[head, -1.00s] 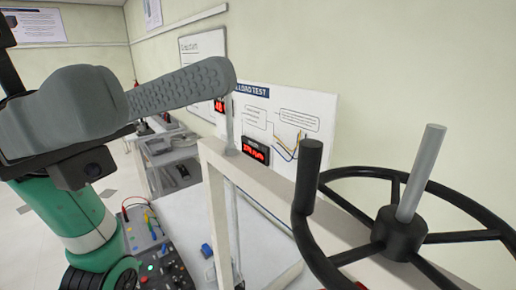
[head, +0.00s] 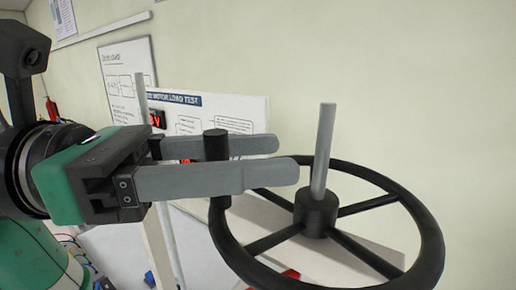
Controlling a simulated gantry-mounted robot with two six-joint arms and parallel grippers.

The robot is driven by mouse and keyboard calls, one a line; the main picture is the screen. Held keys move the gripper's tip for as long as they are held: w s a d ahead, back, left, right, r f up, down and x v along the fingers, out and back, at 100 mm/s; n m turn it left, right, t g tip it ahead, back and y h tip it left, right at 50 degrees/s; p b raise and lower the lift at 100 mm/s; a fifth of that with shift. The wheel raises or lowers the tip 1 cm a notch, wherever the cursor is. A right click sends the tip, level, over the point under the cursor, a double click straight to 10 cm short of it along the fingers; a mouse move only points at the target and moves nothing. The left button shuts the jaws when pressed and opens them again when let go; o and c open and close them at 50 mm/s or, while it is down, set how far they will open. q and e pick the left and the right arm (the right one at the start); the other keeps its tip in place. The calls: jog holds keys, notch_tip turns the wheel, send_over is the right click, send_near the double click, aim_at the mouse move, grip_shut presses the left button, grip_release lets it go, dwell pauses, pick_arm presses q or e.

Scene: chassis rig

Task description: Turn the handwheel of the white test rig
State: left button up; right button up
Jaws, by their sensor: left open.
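The black handwheel (head: 436,235) lies nearly flat at the lower right in the head view, with several spokes, a black hub (head: 316,212) and a grey upright shaft (head: 322,150). Its black upright handle (head: 215,139) stands at the rim's left side. My left gripper (head: 286,158) comes in from the left with its grey fingers open and pointing right. The handle stands between the two fingers; the near finger hides its middle. I cannot tell whether either finger touches it. My right gripper is not in view.
The pale rig frame (head: 345,262) runs under the wheel. A poster board (head: 245,110) and a whiteboard (head: 115,72) are behind, with red digital displays partly hidden by the gripper. A thin upright rod (head: 140,88) stands behind the gripper. Space right of the wheel is clear.

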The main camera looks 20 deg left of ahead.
pick_arm(q)
jog(key=shift+w+d, duration=0.2)
jog(key=shift+d, duration=0.1)
grip_shut()
dwell(1.3)
